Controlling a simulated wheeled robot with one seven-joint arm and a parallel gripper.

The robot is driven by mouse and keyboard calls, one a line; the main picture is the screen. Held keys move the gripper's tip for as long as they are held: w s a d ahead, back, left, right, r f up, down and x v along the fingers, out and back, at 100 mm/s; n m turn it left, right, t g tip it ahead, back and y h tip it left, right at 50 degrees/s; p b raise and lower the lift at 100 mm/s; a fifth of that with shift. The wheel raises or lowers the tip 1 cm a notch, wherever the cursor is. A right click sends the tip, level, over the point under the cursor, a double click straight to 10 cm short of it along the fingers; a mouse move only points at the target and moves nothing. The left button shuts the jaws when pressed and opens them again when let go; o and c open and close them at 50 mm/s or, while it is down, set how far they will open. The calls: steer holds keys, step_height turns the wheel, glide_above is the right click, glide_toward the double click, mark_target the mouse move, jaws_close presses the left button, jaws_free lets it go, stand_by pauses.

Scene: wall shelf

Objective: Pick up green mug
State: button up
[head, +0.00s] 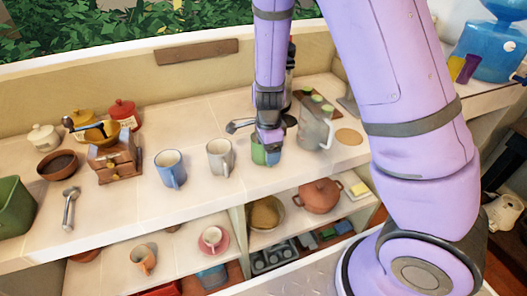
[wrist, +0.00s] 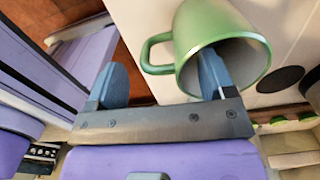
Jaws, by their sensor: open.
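The green mug (head: 258,154) stands near the front edge of the upper shelf, partly hidden by my gripper (head: 269,142). In the wrist view the green mug (wrist: 226,28) has its mouth towards the camera, and its handle (wrist: 150,52) points left. My gripper (wrist: 162,64) is open there. One blue finger overlaps the mug's mouth and appears to reach inside it. The other finger is apart from the mug, beyond the handle. The wall and handle lie between the fingers. I cannot tell whether either finger touches the mug.
A white mug (head: 220,158) and a blue mug (head: 170,169) stand to the left. A clear pitcher (head: 315,129) stands close on the right. A wooden grinder (head: 115,158) is farther left. The lower shelf holds a lidded pot (head: 319,196) and an orange mug (head: 143,259).

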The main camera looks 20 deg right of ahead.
steer(key=shift+f, duration=1.1)
steer(key=c, duration=1.2)
steer(key=shift+r, duration=0.1)
